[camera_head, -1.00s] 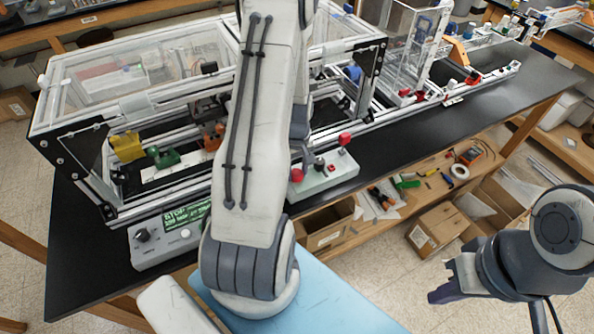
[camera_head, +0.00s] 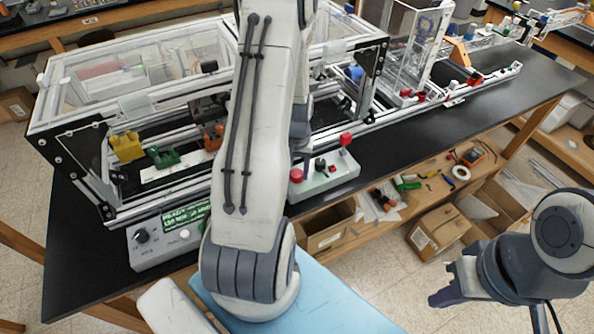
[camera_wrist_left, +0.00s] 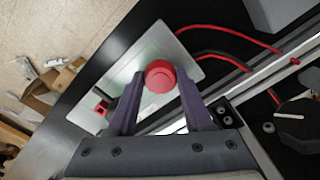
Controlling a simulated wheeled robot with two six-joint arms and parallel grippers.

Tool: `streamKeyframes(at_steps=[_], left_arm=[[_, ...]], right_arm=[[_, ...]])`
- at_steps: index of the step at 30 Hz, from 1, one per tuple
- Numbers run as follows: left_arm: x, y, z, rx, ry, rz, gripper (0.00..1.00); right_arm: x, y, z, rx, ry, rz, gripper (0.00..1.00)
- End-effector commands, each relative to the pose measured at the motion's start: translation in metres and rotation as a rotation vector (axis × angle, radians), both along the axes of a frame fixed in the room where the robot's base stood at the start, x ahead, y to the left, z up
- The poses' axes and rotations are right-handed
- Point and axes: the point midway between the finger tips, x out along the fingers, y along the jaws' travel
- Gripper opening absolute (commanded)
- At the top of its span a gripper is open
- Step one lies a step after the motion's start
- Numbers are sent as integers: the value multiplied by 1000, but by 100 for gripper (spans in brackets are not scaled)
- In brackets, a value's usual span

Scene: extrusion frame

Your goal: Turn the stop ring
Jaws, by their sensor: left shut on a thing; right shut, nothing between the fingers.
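A pale switch box (camera_head: 330,184) stands near the front edge of the black bench. A round red knob, seemingly the stop ring (camera_head: 296,175), is at its left end. In the left wrist view, the red knob (camera_wrist_left: 160,76) sits between the two dark purple fingers of my left gripper (camera_wrist_left: 158,88), which is shut on it. In the head view my left arm hides most of that gripper. My right gripper (camera_head: 441,293) is shut and empty, off to the lower right, away from the bench. Any mark showing the ring's angle cannot be made out.
A clear-walled frame enclosure (camera_head: 75,155) stands behind. A lower wooden shelf (camera_head: 375,235) holds tools and cartons.

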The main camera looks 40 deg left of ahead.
Motion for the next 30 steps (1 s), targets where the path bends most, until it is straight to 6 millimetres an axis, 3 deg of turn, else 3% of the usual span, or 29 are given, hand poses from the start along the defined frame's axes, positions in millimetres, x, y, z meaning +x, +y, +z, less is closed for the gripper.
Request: streamKeyframes(at_steps=[13, 14, 16, 26, 30], left_arm=[[-1, -1, -1, -2, 3, -11, 0], [-1, -1, -1, -2, 3, -11, 54], [-1, -1, -1, -2, 3, -10, 81], [0, 0, 1, -1, 1, -10, 81], [1, 1, 11, 2, -3, -10, 81]], right_arm=[[0, 0, 0, 0, 0, 0, 0], [0, 0, 0, 0, 0, 0, 0], [0, 0, 0, 0, 0, 0, 0], [0, 0, 0, 0, 0, 0, 0], [0, 0, -3, 0, 0, 0, 0]])
